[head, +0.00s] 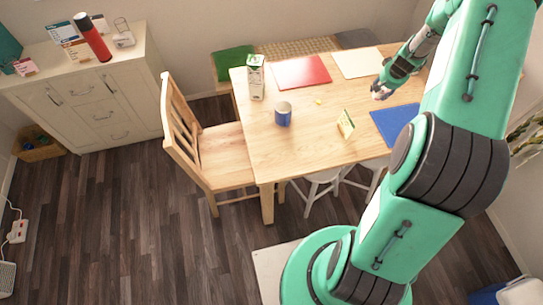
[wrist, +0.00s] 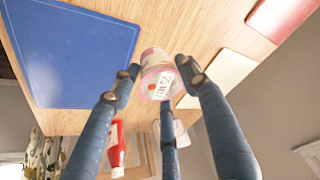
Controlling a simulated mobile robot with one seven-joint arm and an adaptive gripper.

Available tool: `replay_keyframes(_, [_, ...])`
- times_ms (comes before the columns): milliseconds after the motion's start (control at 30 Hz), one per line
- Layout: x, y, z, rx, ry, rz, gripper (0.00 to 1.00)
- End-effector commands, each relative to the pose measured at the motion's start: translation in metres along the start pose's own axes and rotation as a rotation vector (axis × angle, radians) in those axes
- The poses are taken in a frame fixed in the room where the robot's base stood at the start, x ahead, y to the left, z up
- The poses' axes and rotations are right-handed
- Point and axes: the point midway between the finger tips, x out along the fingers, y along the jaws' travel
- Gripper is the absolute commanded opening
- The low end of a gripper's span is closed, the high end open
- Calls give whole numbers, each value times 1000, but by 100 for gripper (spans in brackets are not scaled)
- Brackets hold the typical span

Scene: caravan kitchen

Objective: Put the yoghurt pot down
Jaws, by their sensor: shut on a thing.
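My gripper (wrist: 158,72) is shut on a small white and pink yoghurt pot (wrist: 156,84), with its three blue fingers around it. A printed label shows on the pot's near side. In the head view my gripper (head: 381,88) is over the right part of the wooden table (head: 300,125), between the cream placemat (head: 358,62) and the blue placemat (head: 395,123). I cannot tell whether the pot's underside touches the table. In the wrist view bare wood lies around the pot, with the blue placemat (wrist: 75,50) to the left and the cream placemat (wrist: 217,77) to the right.
A red placemat (head: 301,72), a milk carton (head: 256,80), a blue mug (head: 283,115) and a yellow-green pack (head: 346,124) are on the table. A red bottle (wrist: 117,148) shows low in the wrist view. A wooden chair (head: 215,155) stands at the table's left.

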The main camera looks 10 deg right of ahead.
Motion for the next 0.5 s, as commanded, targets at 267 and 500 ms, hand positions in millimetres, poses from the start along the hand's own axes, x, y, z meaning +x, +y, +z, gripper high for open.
replay_keyframes(267, [-19,-26,8,-60,-1,-23,15])
replay_keyframes(500, [-38,-70,31,-167,-3,-64,15])
